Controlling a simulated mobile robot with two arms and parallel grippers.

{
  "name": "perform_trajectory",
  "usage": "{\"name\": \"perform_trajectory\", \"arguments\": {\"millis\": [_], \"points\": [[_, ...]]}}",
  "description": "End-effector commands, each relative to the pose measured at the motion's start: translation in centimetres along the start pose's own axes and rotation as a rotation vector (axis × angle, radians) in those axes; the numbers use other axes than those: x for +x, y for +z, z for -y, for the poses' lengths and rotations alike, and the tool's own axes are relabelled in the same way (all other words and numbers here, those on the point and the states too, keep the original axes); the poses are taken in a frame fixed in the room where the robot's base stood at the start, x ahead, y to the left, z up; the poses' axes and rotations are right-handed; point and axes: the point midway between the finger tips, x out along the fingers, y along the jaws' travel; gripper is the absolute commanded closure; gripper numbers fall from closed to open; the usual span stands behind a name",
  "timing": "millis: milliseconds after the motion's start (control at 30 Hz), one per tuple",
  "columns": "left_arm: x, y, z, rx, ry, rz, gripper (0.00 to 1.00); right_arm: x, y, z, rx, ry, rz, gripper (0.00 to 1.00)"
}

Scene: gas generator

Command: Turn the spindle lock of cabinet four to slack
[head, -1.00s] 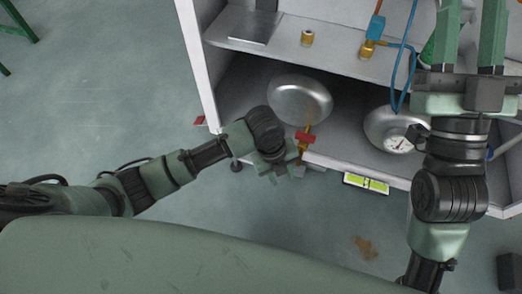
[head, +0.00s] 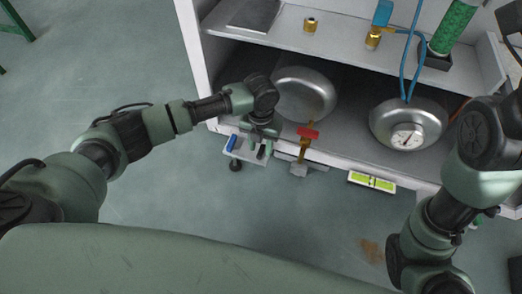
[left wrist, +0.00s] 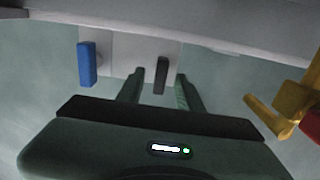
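A white plate (left wrist: 120,48) sticks out below the cabinet's front edge in the left wrist view, with a blue upright handle (left wrist: 87,64) at its left and a black one (left wrist: 162,76) at its right. The plate and blue handle (head: 232,142) also show in the head view. No label shows which handle is the spindle lock. My left gripper (head: 256,150) is over the plate. Its fingers are open, one on each side of the black handle, apart from it as far as I can tell. My right arm is at the right; its gripper fingers are not visible.
A brass valve with a red handle (head: 307,133) stands right of my left gripper.

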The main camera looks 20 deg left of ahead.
Motion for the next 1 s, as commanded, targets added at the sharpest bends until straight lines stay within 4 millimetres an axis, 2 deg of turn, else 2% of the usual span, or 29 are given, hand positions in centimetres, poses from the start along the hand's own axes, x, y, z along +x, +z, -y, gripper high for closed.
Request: {"name": "perform_trajectory", "arguments": {"millis": [100,367,467,500,867,1000], "points": [[0.7,0.0,0.0,0.0,0.0,0.0,0.64,0.1,-0.4,0.1,-0.002,-0.005,-0.012,0.64],[0.6,0.0,0.0,0.0,-0.001,0.001,0.64,0.3,-0.4,0.1,-0.002,-0.005,-0.013,0.64],[0.6,0.0,0.1,0.0,-0.001,0.001,0.89,0.3,-0.4,0.1,-0.002,-0.005,-0.012,0.64],[0.6,0.0,0.1,0.0,-0.001,0.001,1.0,0.3,-0.4,0.1,-0.002,-0.005,-0.012,0.64],[0.4,0.0,0.1,-0.023,0.0,-0.001,1.0,0.9,-0.2,0.0,-0.001,-0.004,-0.015,0.64],[0.1,0.0,0.1,-0.079,0.0,-0.001,1.0,-0.3,1.3,-0.5,0.005,0.014,0.044,0.64]]}}
